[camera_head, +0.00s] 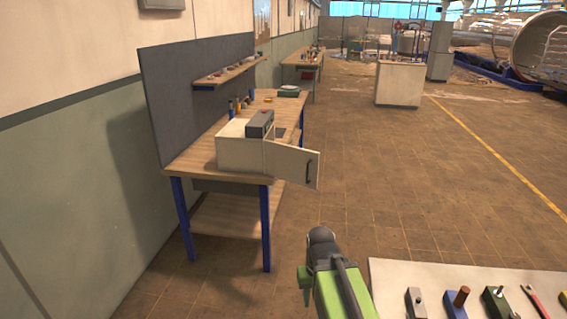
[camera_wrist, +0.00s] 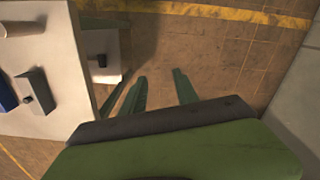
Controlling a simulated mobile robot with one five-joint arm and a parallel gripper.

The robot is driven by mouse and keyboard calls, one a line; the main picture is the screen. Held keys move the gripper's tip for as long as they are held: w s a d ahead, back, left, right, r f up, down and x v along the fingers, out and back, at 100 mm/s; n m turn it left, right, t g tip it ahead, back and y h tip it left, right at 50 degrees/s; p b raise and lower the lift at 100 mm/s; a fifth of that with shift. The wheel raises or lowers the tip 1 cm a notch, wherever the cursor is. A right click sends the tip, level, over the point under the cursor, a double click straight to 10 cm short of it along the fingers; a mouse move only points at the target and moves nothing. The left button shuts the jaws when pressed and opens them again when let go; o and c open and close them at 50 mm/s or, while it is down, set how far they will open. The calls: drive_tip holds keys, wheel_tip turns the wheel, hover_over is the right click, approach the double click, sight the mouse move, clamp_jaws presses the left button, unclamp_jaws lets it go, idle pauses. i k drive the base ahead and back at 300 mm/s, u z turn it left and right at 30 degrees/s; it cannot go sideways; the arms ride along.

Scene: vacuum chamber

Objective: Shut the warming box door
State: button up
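The warming box (camera_head: 240,149) is a white box on the wooden workbench at centre left in the head view. Its door (camera_head: 290,163) stands open, swung out to the right past the bench's edge. A dark vertical handle (camera_head: 309,171) is on the door's outer right part. My gripper (camera_wrist: 160,84) shows two green fingers spread apart in the wrist view, with bare floor between them. It is open and empty. In the head view my green and black arm is at bottom centre, nearer than the bench and apart from the door. The wrist view does not show the box.
The workbench (camera_head: 185,152) with blue legs stands against the wall. A grey device (camera_head: 260,124) sits on top of the box. A pale table (camera_head: 395,272) with several small parts is at lower right. Brown floor between the bench and a far cabinet (camera_head: 400,83) is clear.

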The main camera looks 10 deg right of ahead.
sight(292, 164)
drive_tip(key=i, duration=0.1)
drive_tip(key=z, duration=0.05)
drive_tip(key=k, duration=0.65)
drive_tip(key=u, duration=0.35)
drive_tip(key=i, duration=1.15)
drive_tip(key=u, duration=0.6)
drive_tip(key=i, duration=1.65)
drive_tip(key=z, duration=0.25)
